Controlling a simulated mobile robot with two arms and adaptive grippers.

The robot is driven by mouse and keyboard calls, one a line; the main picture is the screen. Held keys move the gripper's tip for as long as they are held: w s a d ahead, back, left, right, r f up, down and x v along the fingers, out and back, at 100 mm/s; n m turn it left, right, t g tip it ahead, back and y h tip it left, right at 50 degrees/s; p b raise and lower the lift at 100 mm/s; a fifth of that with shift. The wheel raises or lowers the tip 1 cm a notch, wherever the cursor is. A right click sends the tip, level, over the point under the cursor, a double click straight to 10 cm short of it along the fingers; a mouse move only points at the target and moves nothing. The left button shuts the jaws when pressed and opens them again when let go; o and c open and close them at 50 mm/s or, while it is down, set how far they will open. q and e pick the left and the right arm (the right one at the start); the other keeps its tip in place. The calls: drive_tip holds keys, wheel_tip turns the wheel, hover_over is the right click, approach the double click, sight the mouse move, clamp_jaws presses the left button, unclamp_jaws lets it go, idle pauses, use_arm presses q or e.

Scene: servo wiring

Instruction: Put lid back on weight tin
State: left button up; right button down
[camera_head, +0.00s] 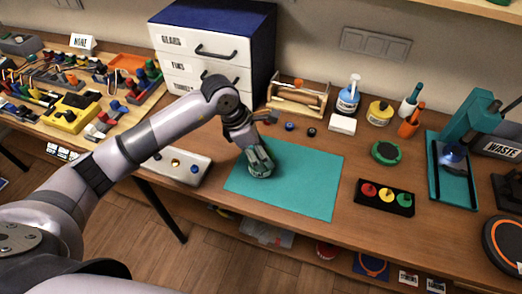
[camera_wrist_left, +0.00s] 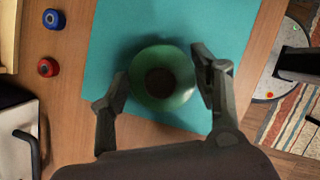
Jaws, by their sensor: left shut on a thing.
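My left gripper (camera_head: 258,158) is over the left part of the teal mat. Its two fingers stand on either side of a round green piece (camera_wrist_left: 163,93) with a dark middle and are shut on it. My right gripper is not in view.
The teal mat (camera_head: 310,180) is otherwise bare. A black tray (camera_head: 384,210) with coloured knobs is to its right. Small blue (camera_wrist_left: 53,19) and red (camera_wrist_left: 48,67) pieces lie beyond the mat. A drawer cabinet (camera_head: 205,60), bottles (camera_head: 348,98) and a teal press (camera_head: 452,165) line the back and right.

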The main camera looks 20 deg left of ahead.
use_arm(q)
drive_tip(key=shift+f+b, duration=0.2)
drive_tip(key=shift+b, duration=0.15)
idle(0.3)
idle(0.5)
drive_tip(key=shift+b, duration=0.3)
idle(0.5)
drive_tip(key=o, duration=1.3)
drive_tip(key=shift+c, duration=0.2)
drive_tip(key=o, duration=0.5)
drive_tip(key=shift+c, duration=0.2)
